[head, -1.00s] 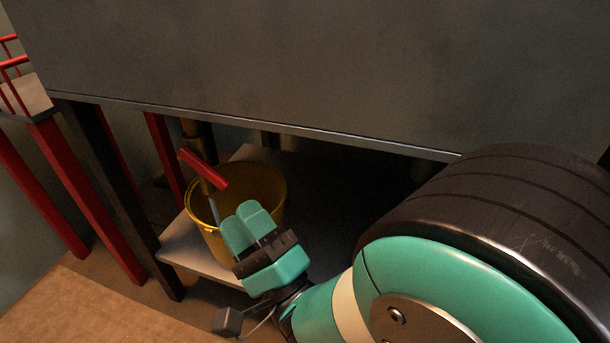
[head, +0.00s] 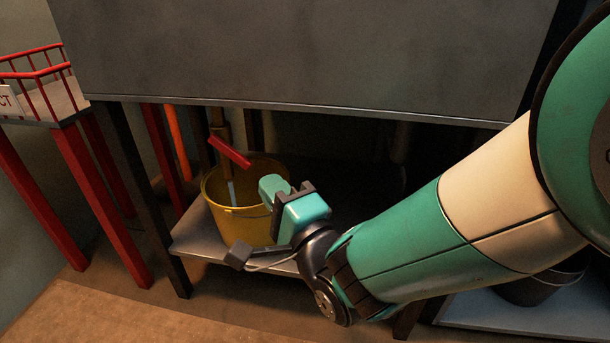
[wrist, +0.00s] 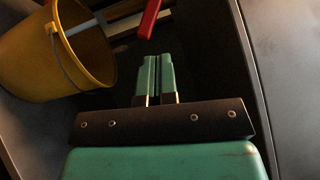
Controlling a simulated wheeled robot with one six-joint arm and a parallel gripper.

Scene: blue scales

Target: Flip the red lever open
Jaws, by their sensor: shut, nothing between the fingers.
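The red lever (head: 230,152) is a short red bar on a pipe above the yellow bucket, tilted down to the right in the head view. In the wrist view the red lever (wrist: 149,18) shows at the top, just beyond the fingertips. My gripper (head: 270,186) is shut and empty, in front of the bucket, below and to the right of the lever. In the wrist view my gripper (wrist: 154,62) has its two green fingers together, apart from the lever in the picture.
The yellow bucket (head: 240,222) stands on a low grey shelf (head: 190,240) under the large grey cabinet (head: 300,60). Dark legs and red posts (head: 110,210) stand at the left. A dark container (head: 540,288) is at lower right. The dark space right of the bucket looks open.

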